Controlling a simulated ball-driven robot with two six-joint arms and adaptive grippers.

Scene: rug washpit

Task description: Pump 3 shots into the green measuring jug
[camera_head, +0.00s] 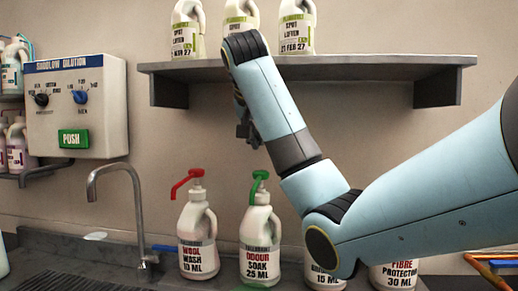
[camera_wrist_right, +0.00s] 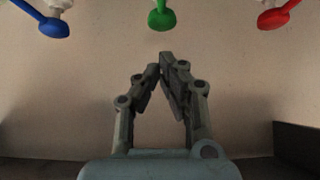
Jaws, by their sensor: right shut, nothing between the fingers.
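A white bottle with a red pump (camera_head: 197,237) is labelled wool wash, 10 ML. To its right a white bottle with a green pump (camera_head: 260,241) is labelled odour soak, 25 ML. A third bottle (camera_head: 320,276), marked 15 ML, and a fibre protection bottle (camera_head: 394,276), marked 30 ML, are partly hidden behind my right arm. My right gripper (camera_head: 248,135) is above the green pump, apart from it. In the wrist view it (camera_wrist_right: 162,62) is shut and empty, with blue (camera_wrist_right: 54,28), green (camera_wrist_right: 161,19) and red (camera_wrist_right: 272,18) pump spouts beyond it. I cannot make out the green measuring jug. My left gripper is out of view.
A wall shelf (camera_head: 350,66) with several spot lifter bottles (camera_head: 187,30) hangs above the pumps. A dilution box (camera_head: 78,107) with knobs is on the left wall. A curved metal tap (camera_head: 136,200) stands left of the bottles.

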